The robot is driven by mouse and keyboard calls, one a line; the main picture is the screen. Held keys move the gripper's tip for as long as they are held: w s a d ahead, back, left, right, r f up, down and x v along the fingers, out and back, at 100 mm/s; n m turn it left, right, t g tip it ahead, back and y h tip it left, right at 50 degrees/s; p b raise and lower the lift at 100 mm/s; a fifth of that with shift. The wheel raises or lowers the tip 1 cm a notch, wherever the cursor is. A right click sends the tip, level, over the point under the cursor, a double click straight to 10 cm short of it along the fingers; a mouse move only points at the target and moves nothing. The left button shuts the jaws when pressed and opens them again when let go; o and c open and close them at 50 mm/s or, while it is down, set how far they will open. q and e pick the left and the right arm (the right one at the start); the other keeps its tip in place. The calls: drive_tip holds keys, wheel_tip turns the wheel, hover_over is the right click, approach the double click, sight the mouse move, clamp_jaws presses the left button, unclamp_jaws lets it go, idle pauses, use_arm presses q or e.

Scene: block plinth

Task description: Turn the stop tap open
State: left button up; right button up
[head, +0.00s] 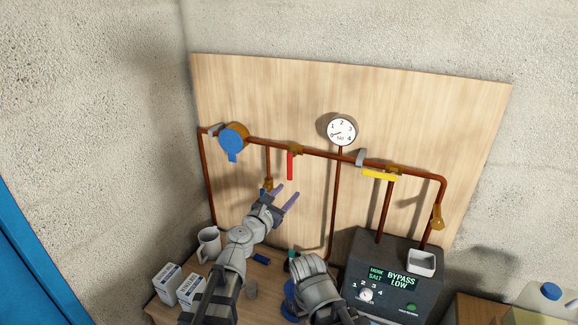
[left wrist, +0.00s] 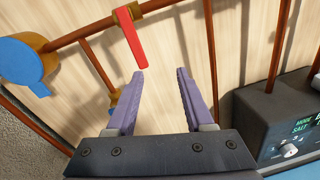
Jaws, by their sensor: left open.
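A tap with a red lever (head: 290,167) sits on the copper pipe; the lever hangs down across the pipe's run. It also shows at the top of the left wrist view (left wrist: 132,40). A yellow lever (head: 380,175) lies roughly along the pipe farther right. I cannot tell by label which is the stop tap. My left gripper (head: 286,196) is open and empty, below the red lever and apart from it. In the left wrist view its fingers (left wrist: 157,85) point up towards the board, with the red lever beyond them. My right arm shows low in the head view, but its jaws do not.
A blue meter cover (head: 233,138) is at left and a round gauge (head: 341,132) above the pipe. A small brass tap (head: 267,184) hangs near my left gripper. Below are a grey control box (head: 394,272), a mug (head: 209,243) and white boxes (head: 190,288).

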sight(289, 175)
use_arm(q)
drive_tip(key=shift+w+d+r+n+t+y, duration=0.2)
drive_tip(key=shift+w+n, duration=0.35)
drive_tip(key=shift+w, duration=0.95)
drive_tip(key=shift+w+d+r+n+t+y, duration=0.2)
drive_tip(key=shift+w+n, duration=0.3)
drive_tip(key=shift+w, duration=1)
drive_tip(key=shift+w+d+r+n+t+y, duration=0.1)
drive_tip(key=shift+w+d+r+n, duration=0.3)
drive_tip(key=shift+w, duration=1.1)
drive_tip(key=shift+a+f, duration=0.1)
drive_tip(key=shift+a, duration=0.1)
drive_tip(key=shift+s, duration=0.1)
drive_tip(key=shift+c, duration=0.4)
clamp_jaws()
drive_tip(key=shift+n, duration=0.25)
